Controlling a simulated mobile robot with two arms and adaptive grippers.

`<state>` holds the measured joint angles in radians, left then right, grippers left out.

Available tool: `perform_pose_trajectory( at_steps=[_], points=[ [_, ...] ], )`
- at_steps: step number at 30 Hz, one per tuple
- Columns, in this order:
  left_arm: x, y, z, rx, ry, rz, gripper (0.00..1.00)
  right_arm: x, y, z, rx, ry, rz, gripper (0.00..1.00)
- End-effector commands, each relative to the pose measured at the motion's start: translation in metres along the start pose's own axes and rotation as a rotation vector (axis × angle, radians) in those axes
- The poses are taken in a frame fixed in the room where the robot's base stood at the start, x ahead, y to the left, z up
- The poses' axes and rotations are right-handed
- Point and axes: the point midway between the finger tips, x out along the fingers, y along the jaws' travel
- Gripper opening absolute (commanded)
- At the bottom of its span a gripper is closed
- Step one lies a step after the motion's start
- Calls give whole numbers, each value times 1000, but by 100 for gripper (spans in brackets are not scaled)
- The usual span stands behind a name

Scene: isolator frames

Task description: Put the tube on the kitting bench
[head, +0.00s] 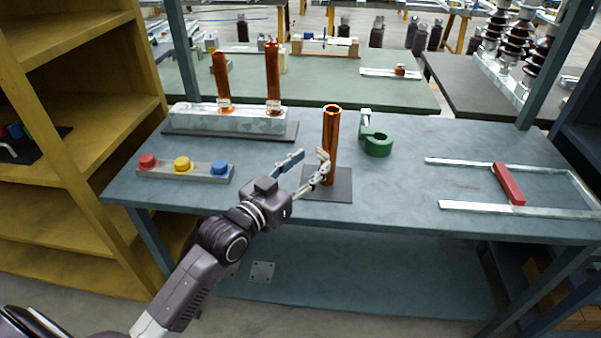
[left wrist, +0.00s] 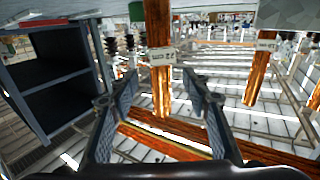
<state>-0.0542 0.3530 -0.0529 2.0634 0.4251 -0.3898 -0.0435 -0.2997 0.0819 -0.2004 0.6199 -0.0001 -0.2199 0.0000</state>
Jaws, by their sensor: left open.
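A copper tube (head: 331,140) stands upright on a dark square plate (head: 338,190) near the front edge of the blue-grey bench. My left gripper (head: 309,172) is open beside it, on its left, at the lower half of the tube. In the left wrist view the copper tube (left wrist: 157,75) shows between the two spread fingers (left wrist: 155,110) and carries a pale label. I cannot tell whether a finger touches it. Two more copper tubes (head: 219,75) (head: 272,70) stand upright in a pale block at the back left. My right gripper is out of view.
A strip with red, yellow and blue buttons (head: 200,177) lies left on the bench (head: 400,210). A green clamp (head: 378,143) stands right of the tube. A metal frame with a red bar (head: 508,184) lies at the right. Yellow shelves (head: 90,130) stand at the left.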

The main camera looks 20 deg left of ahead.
Motion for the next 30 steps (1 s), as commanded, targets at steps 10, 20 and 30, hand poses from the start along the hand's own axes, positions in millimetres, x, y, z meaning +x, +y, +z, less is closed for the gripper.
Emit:
perform_pose_trajectory(
  at_steps=[10,20,30],
  points=[
    [-32,0,0,0,0,0,44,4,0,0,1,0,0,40],
    [-33,0,0,-1,0,0,44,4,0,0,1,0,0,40],
    [-33,0,0,-1,0,0,44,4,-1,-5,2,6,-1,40]
  ],
)
